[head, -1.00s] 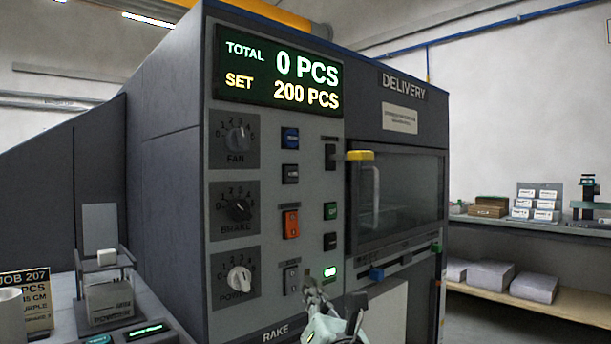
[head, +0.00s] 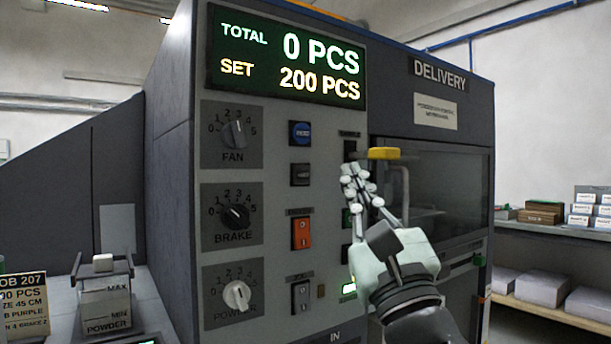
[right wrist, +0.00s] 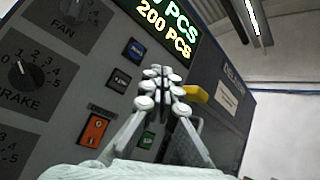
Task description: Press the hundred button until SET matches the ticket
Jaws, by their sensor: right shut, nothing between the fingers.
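The display (head: 286,58) at the top of the machine panel reads TOTAL 0 PCS and SET 200 PCS. The job ticket (head: 22,308) at the far left says JOB 207; its PCS line is cut by the frame edge, with only its last zeros showing. A blue button (head: 300,133) and a dark button (head: 300,174) sit below the display; their labels are too small to read. My right gripper (head: 355,174) is shut and empty, raised in front of the right button column, partly hiding it. In the right wrist view its fingertips (right wrist: 161,78) are together, right of the blue button (right wrist: 134,51).
An orange switch (head: 301,232) sits mid-panel. A yellow handle (head: 384,153) juts out beside the delivery window (head: 447,188), close to my right gripper. A powder container (head: 104,301) stands at left.

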